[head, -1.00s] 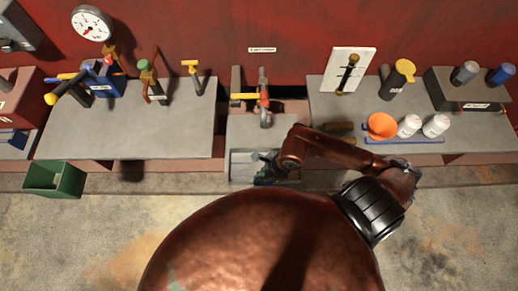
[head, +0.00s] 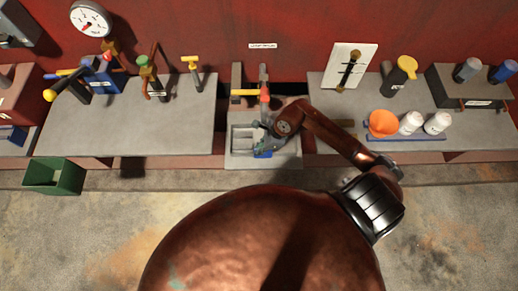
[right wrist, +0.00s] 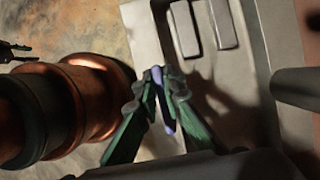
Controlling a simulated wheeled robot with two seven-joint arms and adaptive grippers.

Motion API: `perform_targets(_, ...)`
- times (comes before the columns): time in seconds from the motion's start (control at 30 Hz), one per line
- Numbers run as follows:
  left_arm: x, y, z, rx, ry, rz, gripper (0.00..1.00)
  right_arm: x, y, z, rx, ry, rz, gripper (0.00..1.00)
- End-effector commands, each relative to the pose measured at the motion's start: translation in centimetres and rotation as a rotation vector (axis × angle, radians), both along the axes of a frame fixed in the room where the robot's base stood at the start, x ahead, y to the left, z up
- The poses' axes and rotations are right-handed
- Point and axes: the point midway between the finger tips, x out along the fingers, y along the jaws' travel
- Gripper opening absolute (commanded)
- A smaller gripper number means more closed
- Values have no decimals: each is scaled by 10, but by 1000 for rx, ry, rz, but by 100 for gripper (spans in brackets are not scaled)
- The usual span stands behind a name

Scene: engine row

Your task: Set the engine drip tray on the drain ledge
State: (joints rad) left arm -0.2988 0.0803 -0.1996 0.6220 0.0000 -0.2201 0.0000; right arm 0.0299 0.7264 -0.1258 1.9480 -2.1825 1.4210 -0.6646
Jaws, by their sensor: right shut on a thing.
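The grey drip tray (head: 243,136), with recessed compartments, is over the grey drain ledge (head: 290,160) in the middle of the head view. I cannot tell whether it rests fully on it. My right gripper (head: 262,146) is shut on the tray's blue grip (head: 262,155) at its near side. In the right wrist view the fingertips (right wrist: 160,78) pinch this narrow blue piece, beside the tray's slots (right wrist: 223,25). The fingers hide part of it. A dark two-pronged shape at the wrist view's left edge looks like my left gripper (right wrist: 14,52), open and empty.
A valve with a yellow lever (head: 245,92) and red part stands behind the ledge. Grey benches flank it, the left one (head: 180,130) with tools. An orange cup (head: 382,123) and white bottles (head: 411,123) stand at right. A green bin (head: 55,177) is at left.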

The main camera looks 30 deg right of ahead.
Motion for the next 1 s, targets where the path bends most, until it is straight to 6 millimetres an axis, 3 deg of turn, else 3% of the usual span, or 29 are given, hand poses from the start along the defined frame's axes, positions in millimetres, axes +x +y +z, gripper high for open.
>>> perform_targets(0.13,0,0,0,0,1,0,40,1,-1,0,-4,-2,1,0)
perform_targets(0.17,0,0,0,0,1,0,40,0,-1,-1,-3,0,1,9)
perform_targets(0.4,-1,0,0,0,2,0,40,0,-1,0,-4,0,0,25)
perform_targets(0.77,-2,0,1,0,2,0,40,-1,-3,4,-4,-1,0,26)
perform_targets(1.0,-1,0,6,0,0,0,40,-9,-17,42,-8,-4,1,26)
